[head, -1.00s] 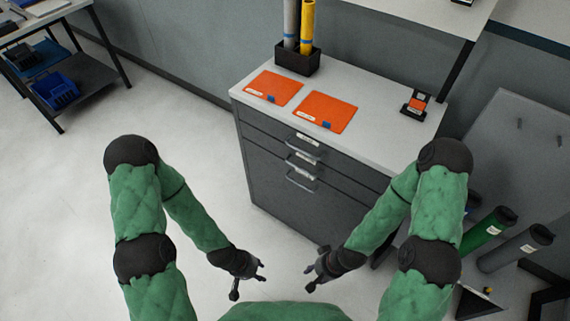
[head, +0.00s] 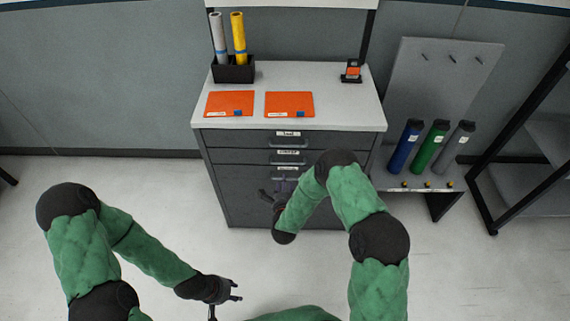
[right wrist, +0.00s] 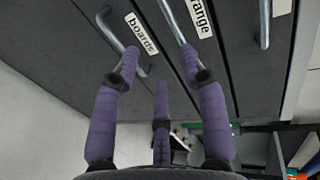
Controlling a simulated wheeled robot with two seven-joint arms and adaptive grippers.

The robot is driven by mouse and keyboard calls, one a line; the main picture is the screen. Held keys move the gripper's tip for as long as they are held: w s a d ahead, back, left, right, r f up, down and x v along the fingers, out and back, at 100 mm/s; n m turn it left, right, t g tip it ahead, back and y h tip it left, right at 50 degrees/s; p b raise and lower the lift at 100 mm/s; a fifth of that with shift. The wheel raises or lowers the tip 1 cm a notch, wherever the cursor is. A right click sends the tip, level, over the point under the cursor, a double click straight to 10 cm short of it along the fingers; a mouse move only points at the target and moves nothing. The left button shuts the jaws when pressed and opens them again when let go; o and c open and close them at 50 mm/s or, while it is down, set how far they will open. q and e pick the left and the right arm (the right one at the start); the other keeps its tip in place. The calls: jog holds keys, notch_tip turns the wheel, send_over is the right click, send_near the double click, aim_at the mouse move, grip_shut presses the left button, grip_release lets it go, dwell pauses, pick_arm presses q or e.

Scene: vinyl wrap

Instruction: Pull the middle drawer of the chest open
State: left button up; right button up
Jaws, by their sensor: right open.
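The grey chest (head: 225,190) stands ahead with labelled drawers stacked in its front. The middle drawer (head: 245,156) is shut; its bar handle (right wrist: 183,22) shows beside a label ending in "range" in the right wrist view. The lower drawer's handle (right wrist: 132,44) sits by a "boards" label. My right gripper (head: 268,196) is in front of the chest's lower front, partly hidden by my arm. In the right wrist view its purple fingers (right wrist: 160,58) are spread and empty, tips close to these two handles; contact is unclear. My left gripper (head: 225,298) is open and empty, low over the floor.
On the chest top lie two orange sheets (head: 230,103) and (head: 290,104), a black box (head: 234,70) with rolls, and a small device (head: 351,71). A rack with blue, green and grey tubes (head: 432,145) stands right. Floor at left is clear.

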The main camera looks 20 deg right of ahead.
jog(key=shift+m+t, duration=0.3)
jog(key=shift+m, duration=0.1)
jog(key=b+x, duration=0.1)
jog(key=x, duration=0.2)
jog(key=b+x, duration=0.1)
jog(key=x, duration=0.2)
jog(key=r+x, duration=0.1)
jog(key=x, duration=0.3)
jog(key=shift+d+b, duration=0.25)
jog(key=shift+b, duration=0.15)
jog(key=shift+w+d, duration=0.15)
jog(key=shift+w, duration=0.45)
grip_shut()
